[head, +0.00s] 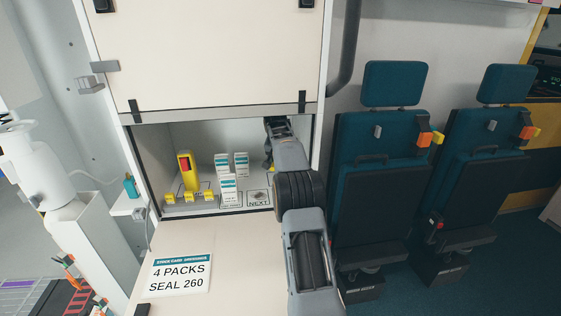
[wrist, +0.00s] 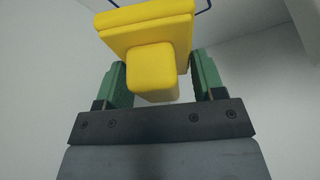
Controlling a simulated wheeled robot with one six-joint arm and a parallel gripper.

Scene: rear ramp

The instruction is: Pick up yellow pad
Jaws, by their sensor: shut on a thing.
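The yellow pad (wrist: 152,68) fills the top middle of the wrist view, a block with a wider yellow part behind it. My gripper (wrist: 155,85) has its two green fingers on either side of the yellow block and is shut on it. In the head view my arm reaches into the cabinet at its right side, and my gripper (head: 269,155) is mostly hidden behind my own arm. Only a small yellow bit (head: 271,168) shows there beside it. A dark blue cord or loop (wrist: 204,5) shows at the top of the wrist view.
The open cabinet compartment (head: 205,135) holds a yellow device (head: 187,172), white packs (head: 229,188) and small yellow blocks (head: 183,197). A card marked NEXT (head: 258,198) lies at the right. A sign (head: 182,274) lies on the shelf in front. Teal seats (head: 381,160) stand to the right.

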